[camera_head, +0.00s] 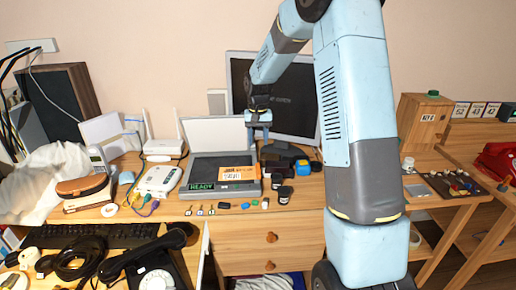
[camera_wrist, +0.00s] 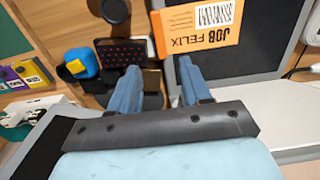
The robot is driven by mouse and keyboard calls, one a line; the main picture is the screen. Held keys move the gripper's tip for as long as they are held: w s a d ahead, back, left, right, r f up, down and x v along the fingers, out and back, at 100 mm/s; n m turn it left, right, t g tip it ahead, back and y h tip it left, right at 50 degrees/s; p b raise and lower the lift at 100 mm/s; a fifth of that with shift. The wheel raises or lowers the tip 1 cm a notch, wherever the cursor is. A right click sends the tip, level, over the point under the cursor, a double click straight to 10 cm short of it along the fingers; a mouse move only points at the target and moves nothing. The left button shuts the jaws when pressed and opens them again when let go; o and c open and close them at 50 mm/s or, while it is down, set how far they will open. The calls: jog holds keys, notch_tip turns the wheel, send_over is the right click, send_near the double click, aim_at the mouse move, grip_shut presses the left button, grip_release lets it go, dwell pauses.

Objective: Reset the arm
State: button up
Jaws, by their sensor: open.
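My gripper (camera_head: 259,132) hangs down over the back of the desk in the head view, in front of the dark monitor (camera_head: 293,100). My arm reaches over from the right and bends down to it. In the wrist view my gripper (camera_wrist: 157,80) has its two blue fingers apart, with nothing held between them. An orange "JOB FELIX" card (camera_wrist: 205,32) lies just beyond the fingers, to the right. In the head view the orange card (camera_head: 238,173) lies on a grey flat device (camera_head: 198,172) with a "READY" sign.
A dark block with red dots (camera_wrist: 122,52) and a blue-and-yellow item (camera_wrist: 82,62) are close to the fingers. A telephone (camera_head: 155,272), a keyboard (camera_head: 90,235) and a white router (camera_head: 163,148) are at left. A wooden box (camera_head: 421,121) stands at right.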

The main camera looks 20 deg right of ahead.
jog(key=s+r+n+t, duration=0.1)
jog(key=s+r+t, duration=0.2)
jog(key=s+r, duration=1.4)
jog(key=s+r+n+t, duration=0.1)
jog(key=s+r+t, duration=0.1)
jog(key=s, duration=1.9)
jog(key=shift+d+r+t, duration=0.2)
jog(key=shift+r+t, duration=0.1)
jog(key=shift+r, duration=0.15)
jog(key=shift+o, duration=0.3)
